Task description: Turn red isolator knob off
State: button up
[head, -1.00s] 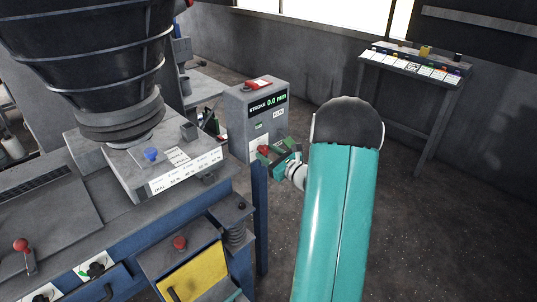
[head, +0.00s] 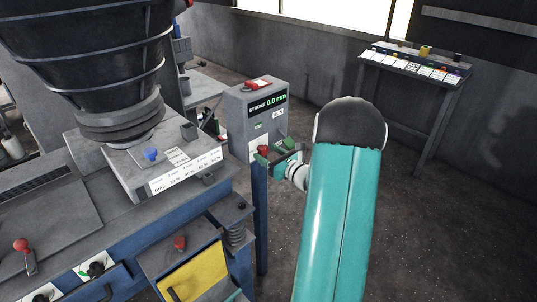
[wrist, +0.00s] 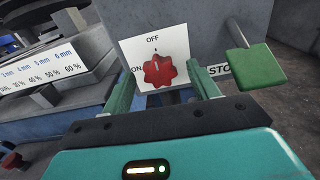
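The red isolator knob (wrist: 159,71) is a lobed knob on a white plate marked OFF above and ON at left. A pale mark on the knob sits near its top, toward OFF. In the head view the knob (head: 263,149) shows small at the front of the grey stroke box (head: 240,118). My gripper (wrist: 162,88) is open and empty, with one green finger left of the knob and one right. It also shows in the head view (head: 276,153). The knob appears between and beyond the fingertips, apart from them; exact depth is unclear.
A green paddle on a grey stem (wrist: 255,68) stands right of the fingers, near a partly hidden STO label. The blue-framed machine (head: 180,215) is at left. A bench with cards (head: 415,67) stands far right. Floor right of my arm is clear.

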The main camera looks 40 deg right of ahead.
jog(key=s, duration=1.3)
jog(key=shift+s+d, duration=0.2)
jog(key=shift+s, duration=0.1)
jog(key=w+a+r+n+g+y, duration=0.1)
jog(key=a+r+n+g+y, duration=0.15)
jog(key=a+n, duration=0.45)
jog(key=w+a+r+n+g+y, duration=0.15)
jog(key=a+n+g+y, duration=0.25)
jog(key=a, duration=0.7)
jog(key=a+r+n+g+y, duration=0.3)
jog(key=a+n, duration=0.2)
jog(key=a, duration=0.4)
jog(key=s+a+r+n+g+h, duration=0.1)
jog(key=s+a+r+n+h, duration=0.2)
jog(key=n, duration=0.7)
jog(key=s+a+r+n+g+h, duration=0.2)
jog(key=s+a+r+n+h, duration=0.1)
jog(key=s+a+n+h, duration=0.4)
jog(key=s+n, duration=0.2)
jog(key=shift+s+r+n, duration=0.2)
jog(key=shift+n, duration=0.2)
